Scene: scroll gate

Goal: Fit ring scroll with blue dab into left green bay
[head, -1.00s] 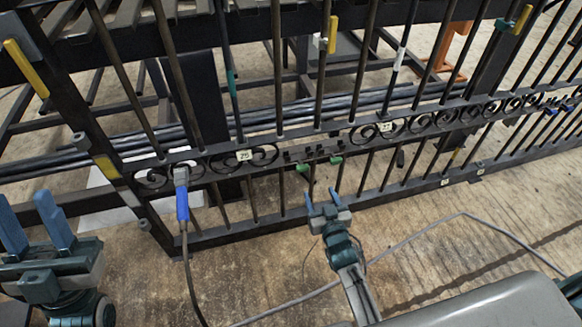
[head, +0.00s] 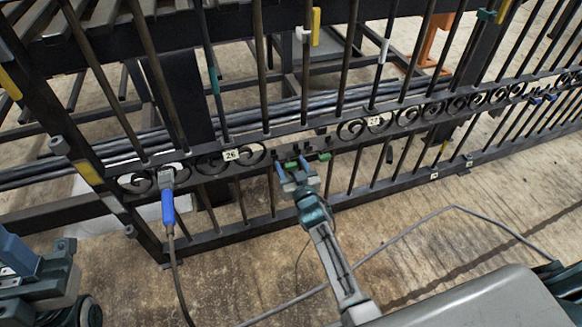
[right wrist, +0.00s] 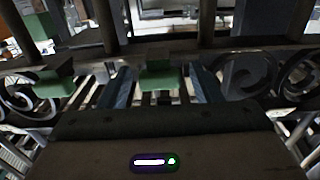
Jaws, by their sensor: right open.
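My right gripper (head: 293,170) is open at the gate, with its blue fingers to either side of the left green block (head: 291,165). In the right wrist view a green block (right wrist: 160,78) sits between the two spread fingers, and I see nothing gripped. The right green block (head: 324,156) is just beside it on the rail. Small blue pieces (head: 536,100) show on the gate at far right. I cannot make out which ring scroll has a blue dab. My left gripper (head: 18,255) is partly cut off at lower left, its opening unclear.
The dark gate (head: 215,240) has upright bars and scrolls with tags such as 26 (head: 231,155). A blue-handled tool (head: 168,207) hangs on a cable at the left. A grey cable (head: 400,243) lies on the floor, which is otherwise mostly clear.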

